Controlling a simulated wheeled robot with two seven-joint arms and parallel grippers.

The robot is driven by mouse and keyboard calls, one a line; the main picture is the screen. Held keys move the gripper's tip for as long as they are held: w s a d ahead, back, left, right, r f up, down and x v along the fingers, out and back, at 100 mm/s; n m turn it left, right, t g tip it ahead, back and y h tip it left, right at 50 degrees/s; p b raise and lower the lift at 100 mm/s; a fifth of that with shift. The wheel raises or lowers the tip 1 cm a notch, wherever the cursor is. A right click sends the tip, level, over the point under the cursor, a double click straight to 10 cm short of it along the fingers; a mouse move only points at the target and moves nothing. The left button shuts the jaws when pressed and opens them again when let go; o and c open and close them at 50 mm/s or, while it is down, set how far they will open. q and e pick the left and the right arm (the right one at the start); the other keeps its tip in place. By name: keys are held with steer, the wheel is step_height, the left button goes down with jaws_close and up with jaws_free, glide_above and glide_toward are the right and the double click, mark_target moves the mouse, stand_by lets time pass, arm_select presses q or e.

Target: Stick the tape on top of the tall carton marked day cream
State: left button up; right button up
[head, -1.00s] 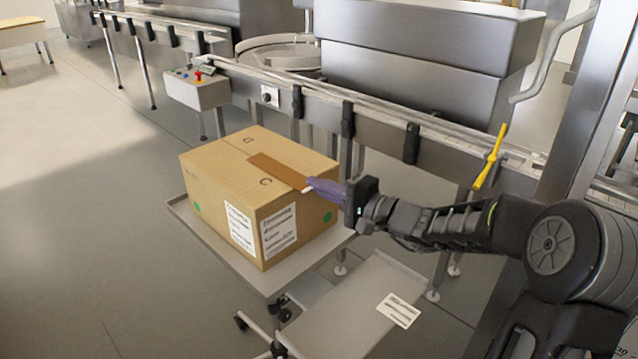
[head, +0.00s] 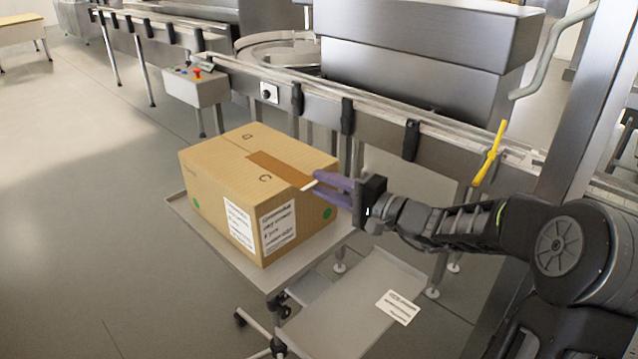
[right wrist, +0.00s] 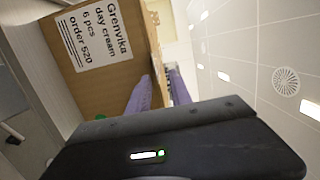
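The day cream carton (head: 215,190) stands closed on a grey cart. Its printed label shows in the right wrist view (right wrist: 92,32). A brown strip of tape (head: 277,167) lies along the carton's top and runs to the right edge, with a small white tab (head: 308,186) at that end. Whether a finger touches the tab cannot be told. My left gripper is not in view.
The cart's tray (head: 195,222) holds the carton. A lower tray (head: 345,318) with a white printed sheet (head: 398,306) is to the right. A conveyor (head: 380,125) with a yellow handle (head: 489,155) runs behind. The floor at left is clear.

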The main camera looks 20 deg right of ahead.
steer(key=v, duration=0.6)
steer(key=shift+b, duration=0.3)
